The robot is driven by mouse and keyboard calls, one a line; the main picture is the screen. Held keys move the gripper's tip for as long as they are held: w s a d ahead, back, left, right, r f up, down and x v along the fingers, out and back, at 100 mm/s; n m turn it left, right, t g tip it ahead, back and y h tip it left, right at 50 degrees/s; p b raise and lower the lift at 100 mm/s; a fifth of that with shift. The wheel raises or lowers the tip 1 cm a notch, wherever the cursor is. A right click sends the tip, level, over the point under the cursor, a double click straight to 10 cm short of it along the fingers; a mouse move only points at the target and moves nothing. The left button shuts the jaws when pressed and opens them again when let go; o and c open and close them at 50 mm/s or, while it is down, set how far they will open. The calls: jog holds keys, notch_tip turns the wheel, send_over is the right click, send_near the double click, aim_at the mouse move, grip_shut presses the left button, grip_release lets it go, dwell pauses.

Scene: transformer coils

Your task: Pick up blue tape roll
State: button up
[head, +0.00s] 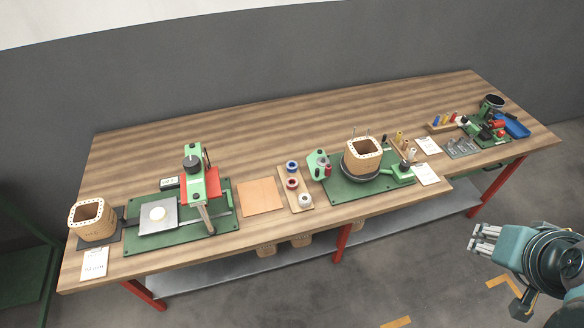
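The blue tape roll (292,170) sits at the far end of a small wooden board (303,207) near the middle of the table. A red roll (292,186) and a white roll (305,202) sit on the same board, nearer the front edge. My gripper (473,237) is at the lower right, off the table's front side and far from the blue roll. Its two grey fingers point left, with a gap between them and nothing visible in it.
Left of the rolls are a flat tan sheet (261,197) and a green press (195,180). Right of them, a green fixture (345,190) carries a wooden coil form (363,155). The wooden table (250,135) is clear behind the rolls. A grey shelf (265,267) runs below.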

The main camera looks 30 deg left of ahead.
jog(key=w+a+n+g+y, duration=0.15)
jog(key=w+a+n, duration=0.25)
jog(key=w+a, duration=0.8)
jog(key=w+a+n+g, duration=0.3)
jog(key=w+a, duration=0.6)
jog(key=a, duration=0.5)
jog(key=n+g+h+p, duration=0.2)
jog(key=n+g, duration=0.1)
jog(key=n, duration=0.4)
send_over(292, 167)
jog(key=shift+y, duration=0.25)
jog(key=f, duration=2.1)
jog(key=shift+w+a+f, duration=0.2)
jog(key=shift+w+f, duration=0.2)
jog(key=shift+f, duration=0.1)
jog(key=shift+f, duration=1.2)
